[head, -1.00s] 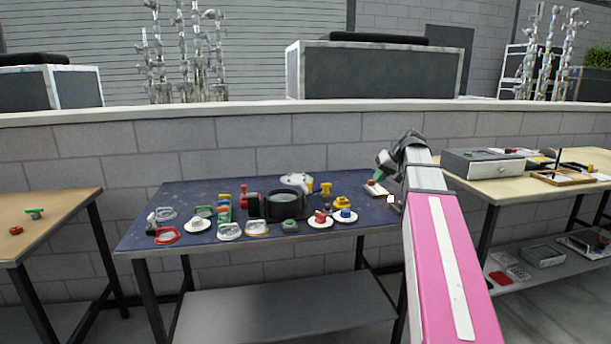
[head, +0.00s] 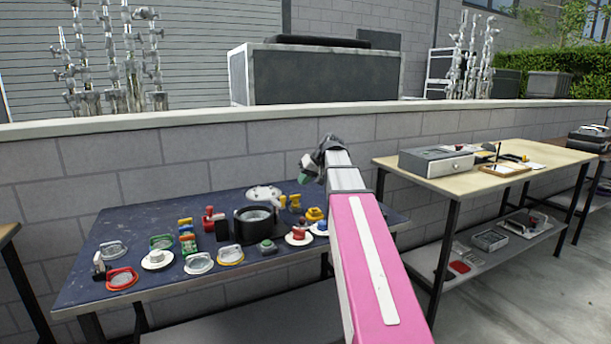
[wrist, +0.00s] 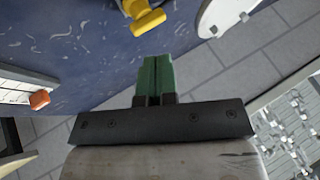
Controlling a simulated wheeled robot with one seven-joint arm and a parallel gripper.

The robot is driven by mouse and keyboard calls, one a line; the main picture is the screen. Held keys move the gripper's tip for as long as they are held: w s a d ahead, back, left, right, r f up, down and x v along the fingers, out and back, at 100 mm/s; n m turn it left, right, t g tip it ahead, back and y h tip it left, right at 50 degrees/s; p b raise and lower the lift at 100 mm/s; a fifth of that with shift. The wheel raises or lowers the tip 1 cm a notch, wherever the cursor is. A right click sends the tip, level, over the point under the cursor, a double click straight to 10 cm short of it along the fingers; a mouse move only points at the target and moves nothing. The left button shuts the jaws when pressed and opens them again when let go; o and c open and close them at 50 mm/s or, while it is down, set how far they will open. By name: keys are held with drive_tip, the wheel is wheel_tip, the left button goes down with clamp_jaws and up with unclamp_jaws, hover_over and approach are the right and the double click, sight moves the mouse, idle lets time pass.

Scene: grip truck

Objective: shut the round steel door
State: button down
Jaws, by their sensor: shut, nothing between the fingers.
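The round steel door (head: 263,193) is a pale disc with small fittings. It stands open behind the rim of a black round drum (head: 257,224) on the dark blue table. A pale round plate at the top right of the wrist view, probably the door (wrist: 222,18), is partly cut off by the frame. My gripper (head: 307,173) is up and to the right of the door, above the back of the table, apart from it. Its green fingers (wrist: 155,75) are together and empty in the wrist view.
A yellow handle-like piece (wrist: 146,20) lies close to my fingers in the wrist view. Several coloured latches and knobs, including a red-rimmed one (head: 121,279), crowd the blue table (head: 75,290). A block wall (head: 120,165) runs behind. A wooden table (head: 545,152) stands right.

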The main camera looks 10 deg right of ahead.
sight(297, 195)
drive_tip(key=x, duration=0.5)
drive_tip(key=a, duration=0.3)
drive_tip(key=shift+a, duration=0.5)
drive_tip(key=shift+a, duration=0.1)
